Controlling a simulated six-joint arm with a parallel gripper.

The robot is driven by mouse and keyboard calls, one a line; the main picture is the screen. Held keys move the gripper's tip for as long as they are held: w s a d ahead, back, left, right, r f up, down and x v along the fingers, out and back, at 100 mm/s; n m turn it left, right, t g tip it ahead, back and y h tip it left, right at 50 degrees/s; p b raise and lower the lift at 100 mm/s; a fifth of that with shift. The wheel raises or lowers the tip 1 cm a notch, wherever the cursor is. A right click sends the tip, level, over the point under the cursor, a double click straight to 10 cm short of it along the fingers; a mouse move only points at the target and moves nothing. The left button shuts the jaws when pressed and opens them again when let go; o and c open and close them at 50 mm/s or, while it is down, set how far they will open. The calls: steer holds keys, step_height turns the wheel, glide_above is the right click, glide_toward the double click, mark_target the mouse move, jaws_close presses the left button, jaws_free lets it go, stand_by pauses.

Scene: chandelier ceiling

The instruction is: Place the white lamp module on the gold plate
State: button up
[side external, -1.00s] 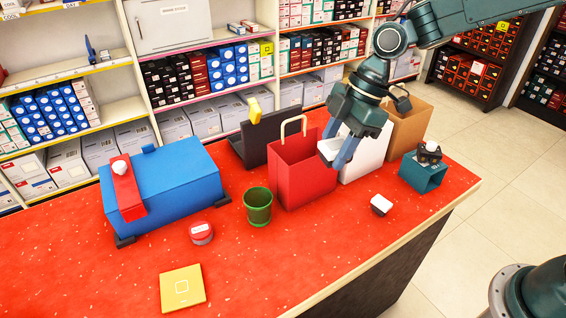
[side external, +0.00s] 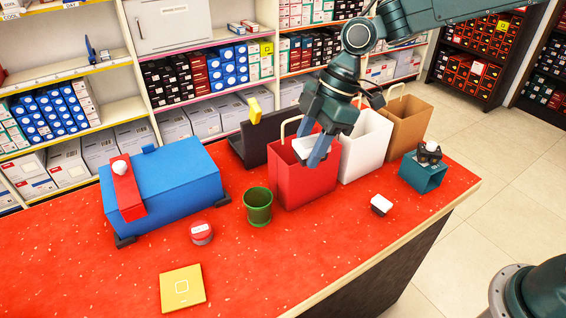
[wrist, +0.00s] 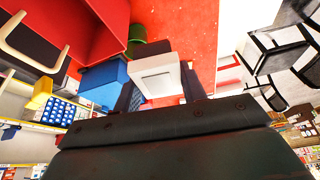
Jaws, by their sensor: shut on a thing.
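The white lamp module (side external: 304,146) is a pale square block held between the fingers of my gripper (side external: 312,155). It hangs in the air in front of the red bag in the side view. In the wrist view the module (wrist: 158,72) sits between the two dark fingers (wrist: 158,88), with its square face showing.
The red bag (side external: 290,183) stands just behind and below my gripper. A small white-topped block (side external: 381,204) and teal box (side external: 423,174) are right.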

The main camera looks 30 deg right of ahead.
steer(key=w+a+n, duration=0.1)
steer(key=w+a, duration=0.2)
steer(key=a, duration=1.1)
glide_above(173, 291)
steer(key=d, duration=0.1)
steer(key=shift+n+g, duration=0.3)
steer(key=shift+n, duration=0.1)
steer(key=f, duration=1.5)
steer(key=shift+d+f, duration=0.1)
steer(key=shift+d, duration=0.1)
steer(key=shift+f, duration=0.1)
steer(key=shift+f, duration=2.05)
steer(key=o, duration=1)
steer(key=shift+f, duration=0.15)
steer(key=shift+c, duration=0.2)
